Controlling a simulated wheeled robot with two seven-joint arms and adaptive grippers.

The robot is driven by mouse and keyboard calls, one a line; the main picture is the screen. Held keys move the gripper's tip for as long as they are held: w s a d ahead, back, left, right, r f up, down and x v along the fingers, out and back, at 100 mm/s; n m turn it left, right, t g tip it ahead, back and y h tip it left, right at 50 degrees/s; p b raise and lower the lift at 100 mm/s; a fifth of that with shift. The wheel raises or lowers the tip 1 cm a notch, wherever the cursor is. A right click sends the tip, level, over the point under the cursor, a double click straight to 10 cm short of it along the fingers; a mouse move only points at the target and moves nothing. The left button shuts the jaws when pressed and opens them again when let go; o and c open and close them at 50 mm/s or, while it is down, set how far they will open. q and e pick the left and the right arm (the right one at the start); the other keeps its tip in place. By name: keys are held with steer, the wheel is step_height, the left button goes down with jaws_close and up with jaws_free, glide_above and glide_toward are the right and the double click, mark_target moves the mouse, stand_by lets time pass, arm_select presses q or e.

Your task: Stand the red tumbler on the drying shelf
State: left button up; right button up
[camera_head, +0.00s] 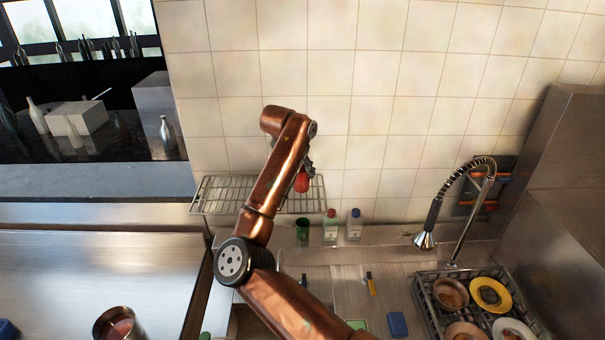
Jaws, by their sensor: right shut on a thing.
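The red tumbler (302,182) shows as a small red shape at the tip of my right arm, over the right part of the drying shelf. My right gripper (306,168) is shut on it, mostly hidden behind my own arm. The drying shelf (218,195) is a wire rack fixed to the tiled wall. I cannot tell whether the tumbler touches the rack. My left gripper is not in view.
A spray faucet (425,238) and a dish rack (430,300) with several dishes are at right. The shelf's left part is clear.

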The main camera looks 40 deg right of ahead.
step_height(320, 180, down, 2)
steer(key=shift+w+f+p, duration=0.15)
steer(key=shift+p, duration=0.45)
steer(key=shift+f, duration=0.15)
steer(key=shift+s, duration=0.25)
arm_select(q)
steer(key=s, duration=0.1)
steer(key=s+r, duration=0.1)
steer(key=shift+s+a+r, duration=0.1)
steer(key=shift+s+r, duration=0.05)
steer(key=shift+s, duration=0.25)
arm_select(e)
steer(key=o, duration=0.7)
steer(key=shift+w+f, duration=0.15)
steer(key=o, duration=0.5)
steer(key=shift+c, duration=0.2)
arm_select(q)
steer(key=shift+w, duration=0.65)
